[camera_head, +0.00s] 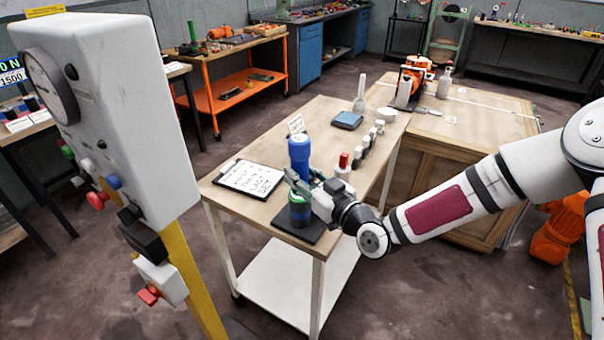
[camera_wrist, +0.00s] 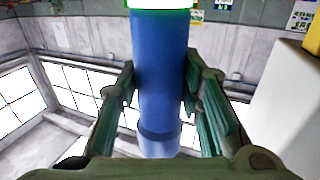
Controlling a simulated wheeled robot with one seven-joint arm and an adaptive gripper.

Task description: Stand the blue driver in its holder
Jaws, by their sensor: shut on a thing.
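The blue driver (camera_head: 299,148) stands roughly upright above the near end of the wooden cart in the head view. My gripper (camera_head: 302,183) is shut on it. In the wrist view the blue driver (camera_wrist: 162,70) runs between the two fingers of my gripper (camera_wrist: 162,105), one on each side. A bright green and white band crosses it at the top edge there. Directly below my gripper a dark holder with green on it (camera_head: 299,212) stands on a black base (camera_head: 300,232). My fingers hide the join, so I cannot tell whether the driver's lower end is inside.
A clipboard (camera_head: 249,178) lies left of the holder. A red-topped bottle (camera_head: 344,162) and several small grey pieces (camera_head: 367,143) stand to the right. A large white gauge housing (camera_head: 108,125) fills the left foreground.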

